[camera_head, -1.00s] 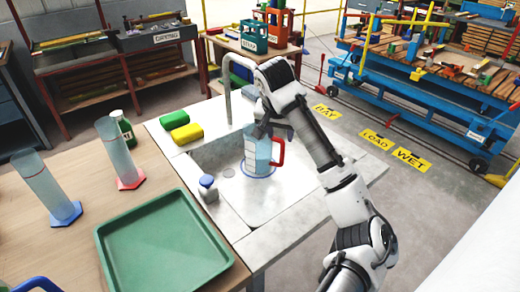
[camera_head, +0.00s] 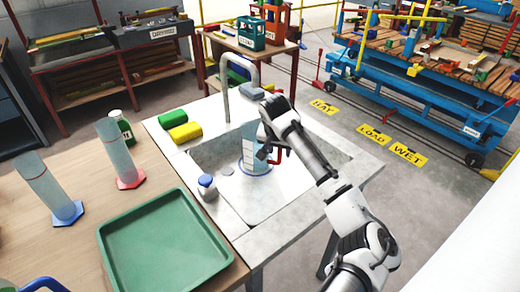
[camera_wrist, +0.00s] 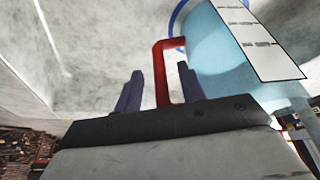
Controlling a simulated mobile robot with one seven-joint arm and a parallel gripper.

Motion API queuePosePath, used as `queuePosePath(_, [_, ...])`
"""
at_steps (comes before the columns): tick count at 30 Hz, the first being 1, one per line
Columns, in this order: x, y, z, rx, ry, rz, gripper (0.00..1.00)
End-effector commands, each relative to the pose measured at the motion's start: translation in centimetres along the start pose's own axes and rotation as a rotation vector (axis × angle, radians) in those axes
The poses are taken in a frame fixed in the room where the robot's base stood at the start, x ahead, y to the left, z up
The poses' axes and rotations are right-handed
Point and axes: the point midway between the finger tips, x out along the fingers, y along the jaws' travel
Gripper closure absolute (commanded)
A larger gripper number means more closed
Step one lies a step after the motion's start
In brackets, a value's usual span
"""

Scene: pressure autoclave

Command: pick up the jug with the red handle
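The jug (camera_head: 250,150) with the red handle (camera_head: 283,155) stands upright in the sink (camera_head: 270,203). It is a clear bluish jug with a white marked scale and a blue ring at its base. My gripper (camera_head: 270,153) is down at the jug's right side, by the handle. In the wrist view, the red handle (camera_wrist: 161,75) passes between my two dark fingers (camera_wrist: 160,88), with a gap visible on either side. The fingers are apart, and the jug body (camera_wrist: 218,50) is just right of them. My arm hides part of the handle in the head view.
A faucet (camera_head: 226,98) arches over the sink behind the jug. A green tray (camera_head: 165,245) and two cylinders stand on the wooden table.

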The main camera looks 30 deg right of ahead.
Motion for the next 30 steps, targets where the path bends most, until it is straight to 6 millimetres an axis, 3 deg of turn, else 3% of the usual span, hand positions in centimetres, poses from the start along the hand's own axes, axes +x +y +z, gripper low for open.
queuePosePath(2, [0.0, 0.0, 0.0, 0.000, 0.000, 0.000, 0.63])
queuePosePath(11, [0.0, 0.0, 0.0, 0.000, 0.000, 0.000, 1.00])
queuePosePath(25, [-0.3, -0.1, -0.2, 0.000, 0.003, -0.002, 1.00])
queuePosePath(30, [-2.1, -0.2, -0.9, 0.000, 0.005, -0.004, 1.00])
